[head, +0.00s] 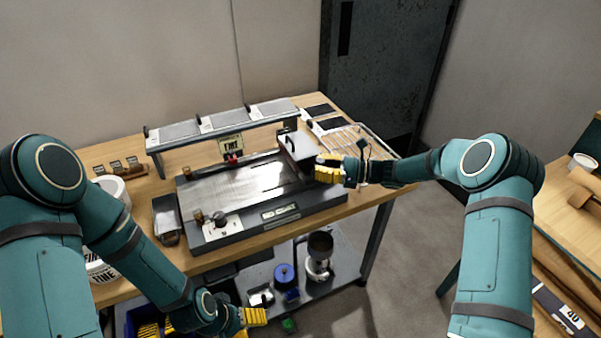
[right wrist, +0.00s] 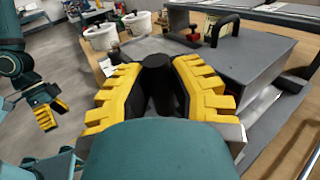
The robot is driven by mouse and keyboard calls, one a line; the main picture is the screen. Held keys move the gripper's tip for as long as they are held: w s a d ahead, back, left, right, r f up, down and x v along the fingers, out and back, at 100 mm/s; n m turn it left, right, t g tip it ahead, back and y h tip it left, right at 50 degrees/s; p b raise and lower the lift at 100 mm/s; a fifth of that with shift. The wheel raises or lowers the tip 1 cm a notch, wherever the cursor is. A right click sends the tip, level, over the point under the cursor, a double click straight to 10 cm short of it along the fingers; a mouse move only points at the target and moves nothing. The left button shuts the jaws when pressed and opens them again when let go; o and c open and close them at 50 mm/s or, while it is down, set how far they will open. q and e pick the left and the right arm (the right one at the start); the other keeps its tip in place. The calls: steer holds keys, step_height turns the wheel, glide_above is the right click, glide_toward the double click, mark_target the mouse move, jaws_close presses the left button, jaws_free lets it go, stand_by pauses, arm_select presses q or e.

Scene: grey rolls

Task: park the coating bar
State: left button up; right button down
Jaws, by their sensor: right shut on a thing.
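My right gripper (head: 322,170) is at the right end of the flat coating machine (head: 285,215). In the right wrist view its yellow fingers (right wrist: 158,95) are shut on a black cylindrical grip (right wrist: 158,75), which looks like the handle end of the coating bar. The rest of the bar is hidden or cannot be made out. A grey block (head: 297,147) with a black arched handle (right wrist: 224,27) lies just beyond the fingers. My left gripper (head: 252,316) hangs low in front of the bench; whether its jaws are apart is unclear.
A raised rack (head: 220,121) with several labelled places spans the back of the machine, a sign (head: 230,146) below it. A wire rack (head: 355,138) stands at the bench's right. White tubs (head: 108,186) are at the left. Several pots and tools fill the lower shelf.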

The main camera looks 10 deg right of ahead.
steer(key=shift+w+d, duration=0.3)
steer(key=shift+d, duration=0.55)
steer(key=c, duration=0.8)
jaws_free()
steer(key=shift+d, duration=0.1)
steer(key=shift+c, duration=0.2)
steer(key=v, duration=1.2)
